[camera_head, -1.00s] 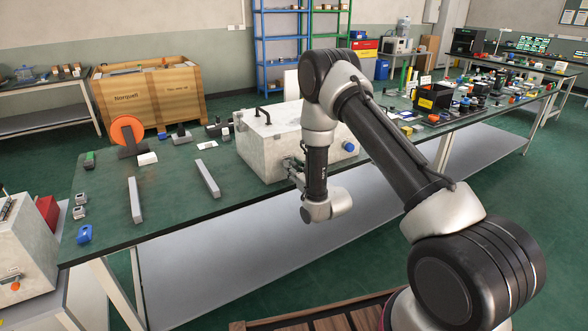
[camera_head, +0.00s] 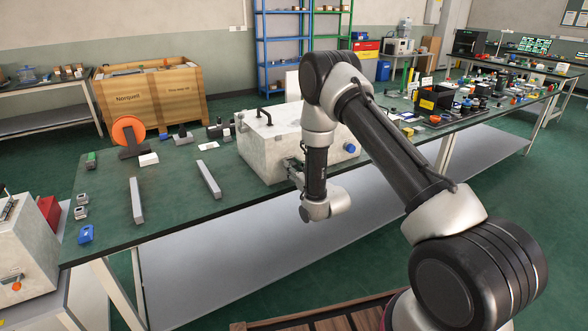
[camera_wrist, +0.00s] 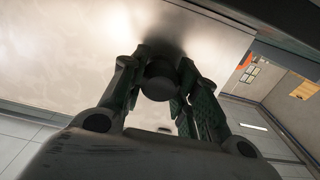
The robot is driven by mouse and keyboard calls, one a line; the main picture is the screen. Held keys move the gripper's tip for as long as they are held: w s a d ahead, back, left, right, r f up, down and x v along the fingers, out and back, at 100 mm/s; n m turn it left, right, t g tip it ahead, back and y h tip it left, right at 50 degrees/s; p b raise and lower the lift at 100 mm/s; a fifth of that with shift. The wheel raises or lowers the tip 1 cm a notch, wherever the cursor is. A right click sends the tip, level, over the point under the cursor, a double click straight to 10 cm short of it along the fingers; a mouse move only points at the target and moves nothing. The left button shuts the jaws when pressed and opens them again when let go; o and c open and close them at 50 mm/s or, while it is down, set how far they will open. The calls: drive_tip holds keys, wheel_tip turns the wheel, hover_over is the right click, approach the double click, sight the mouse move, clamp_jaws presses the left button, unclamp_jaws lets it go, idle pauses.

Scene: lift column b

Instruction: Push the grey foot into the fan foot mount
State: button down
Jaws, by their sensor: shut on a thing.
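My gripper (camera_head: 291,168) is at the front side of a pale box-shaped housing (camera_head: 262,160) on the bench. In the wrist view, my gripper (camera_wrist: 158,75) has its two fingers on either side of a dark grey rounded piece, which I take for the grey foot (camera_wrist: 159,88). The jaws are shut on it. Its far end lies close to the pale panel (camera_wrist: 75,50) of the housing, in a dark shadow. I cannot tell whether it touches. The fan foot mount is not clearly seen; fingers and shadow cover that spot.
The housing has a black handle on top and a blue round part (camera_head: 350,148) on its front. Two grey bars (camera_head: 136,200) and a blue piece (camera_head: 86,234) lie on the green bench to the left. A wooden crate (camera_head: 150,98) stands behind. The bench's front edge runs below my wrist.

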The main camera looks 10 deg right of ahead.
drive_tip(key=shift+w, duration=0.1)
drive_tip(key=c, duration=1)
unclamp_jaws()
drive_tip(key=v, duration=1.2)
